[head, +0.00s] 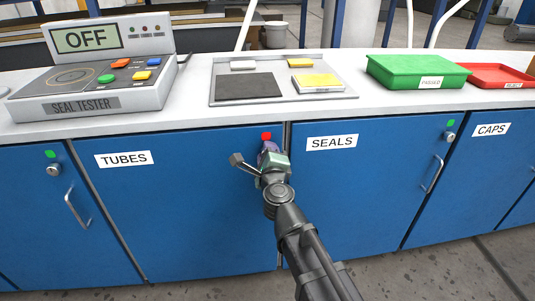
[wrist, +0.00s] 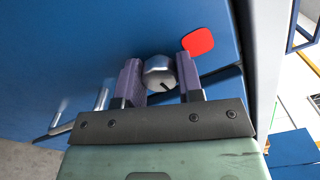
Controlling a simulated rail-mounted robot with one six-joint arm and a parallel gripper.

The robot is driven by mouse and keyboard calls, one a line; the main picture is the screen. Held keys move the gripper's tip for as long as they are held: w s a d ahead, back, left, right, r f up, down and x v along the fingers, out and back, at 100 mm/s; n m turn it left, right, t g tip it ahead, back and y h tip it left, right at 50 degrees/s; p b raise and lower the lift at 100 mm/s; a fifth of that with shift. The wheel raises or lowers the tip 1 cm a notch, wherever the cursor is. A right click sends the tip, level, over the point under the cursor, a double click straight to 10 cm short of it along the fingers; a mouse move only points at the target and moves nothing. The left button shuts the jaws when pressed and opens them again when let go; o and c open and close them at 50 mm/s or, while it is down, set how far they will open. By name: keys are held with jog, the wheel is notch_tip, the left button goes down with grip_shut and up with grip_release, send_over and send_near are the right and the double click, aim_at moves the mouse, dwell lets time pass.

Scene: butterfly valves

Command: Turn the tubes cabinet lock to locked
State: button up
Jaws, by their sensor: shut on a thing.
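The tubes cabinet door (head: 190,210) is blue, closed and has a white TUBES label (head: 124,159). Its lock is at the upper right corner, below a red marker (head: 266,136). In the head view my gripper (head: 269,150) covers the lock. In the wrist view the round silver lock (wrist: 159,70) sits between my two purple fingers, with a short dark slot on its face set at a slant. My gripper is shut on this lock. The red marker also shows in the wrist view (wrist: 198,42), just right of the lock.
A seals door (head: 350,200) adjoins on the right, with a green marker (head: 451,123). Another lock (head: 54,170) is at the far left. On the counter stand a seal tester (head: 90,105) reading OFF, a grey tray (head: 215,99), a green bin (head: 415,70) and a red tray (head: 500,75).

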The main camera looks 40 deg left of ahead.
jog(key=shift+m, duration=0.4)
jog(key=o, duration=0.9)
jog(key=v, duration=1)
jog(key=shift+s+d, duration=0.2)
jog(key=shift+s, duration=0.1)
